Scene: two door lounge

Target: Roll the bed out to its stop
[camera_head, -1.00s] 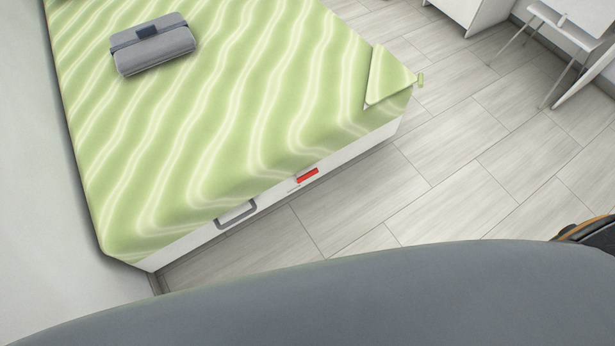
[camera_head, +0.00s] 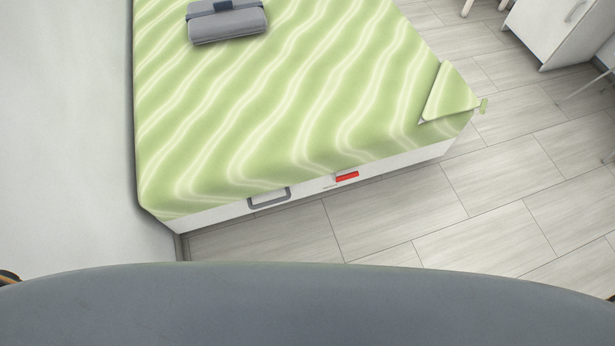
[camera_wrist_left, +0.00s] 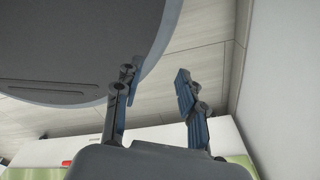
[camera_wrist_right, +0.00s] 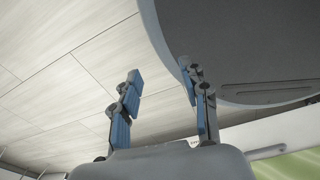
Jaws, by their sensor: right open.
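The bed (camera_head: 300,90) has a green cover with pale wavy stripes and a white base (camera_head: 225,213). On the base's near end are a grey loop handle (camera_head: 270,201) and a red tab (camera_head: 347,176) to its right. The bed's left side lies along a pale wall. My left gripper (camera_wrist_left: 157,82) is open and empty, with floor behind its fingers; the red tab and green cover show at the bottom of its view. My right gripper (camera_wrist_right: 160,72) is open and empty; a bit of the bed (camera_wrist_right: 290,162) shows at its lower right. Neither gripper touches the bed.
A grey folded bundle (camera_head: 228,22) lies on the bed. A folded corner of the cover (camera_head: 450,95) sticks up at the right. A white cabinet (camera_head: 560,30) stands at the upper right. Wood-plank floor (camera_head: 400,210) right of and before the bed is bare.

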